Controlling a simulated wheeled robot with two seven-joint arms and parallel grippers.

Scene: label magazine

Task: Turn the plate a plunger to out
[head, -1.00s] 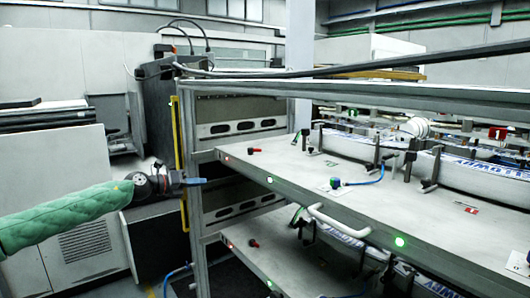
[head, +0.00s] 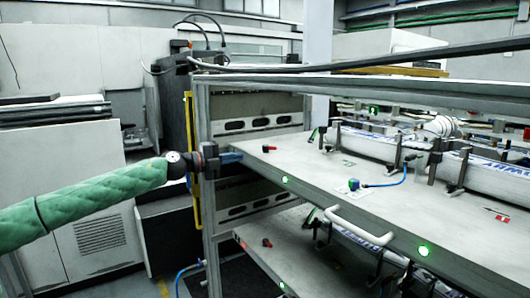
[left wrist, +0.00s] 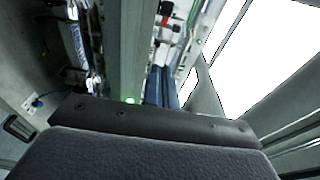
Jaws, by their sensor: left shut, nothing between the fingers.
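The upper plate (head: 330,190) is a grey shelf in a metal frame, with a red-and-black knob (head: 268,148) near its left corner. I cannot tell which small fitting is the plate a plunger. My left gripper (head: 234,157) is shut and empty, its blue fingers pointing right at the plate's left front corner. It hides that part of the edge, and I cannot tell whether it touches. In the left wrist view the blue fingers (left wrist: 161,88) show beyond the dark wrist housing, with a green light (left wrist: 130,100) beside them. My right gripper is not in view.
A lower plate (head: 262,262) with another red knob (head: 267,242) lies below. A white handle (head: 350,222) sticks out from the upper plate's front edge, near green lights (head: 424,250). A frame post (head: 207,240) with a yellow strip stands close under my left wrist.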

